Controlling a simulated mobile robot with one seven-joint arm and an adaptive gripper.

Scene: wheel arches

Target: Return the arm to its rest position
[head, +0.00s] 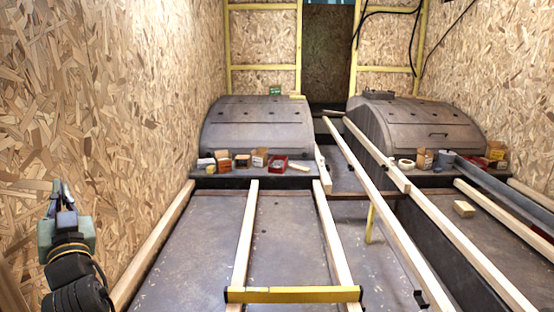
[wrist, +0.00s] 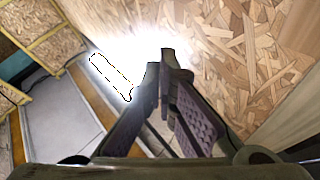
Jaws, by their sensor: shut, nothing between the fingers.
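My gripper (head: 63,195) is at the left of the head view, raised in front of the left chipboard wall, with its fingers pointing up. In the wrist view its two fingers (wrist: 167,62) meet at the tips with nothing between them. My arm's dark wrist links show below it in the head view. The rest of the arm is out of view.
Chipboard wall (head: 110,100) stands close by on the left. Two grey wheel arches (head: 258,125) (head: 415,125) stand at the back, with small boxes (head: 259,157) on the left ledge. Long wooden battens (head: 245,235) and a yellow level (head: 293,295) lie across the grey floor.

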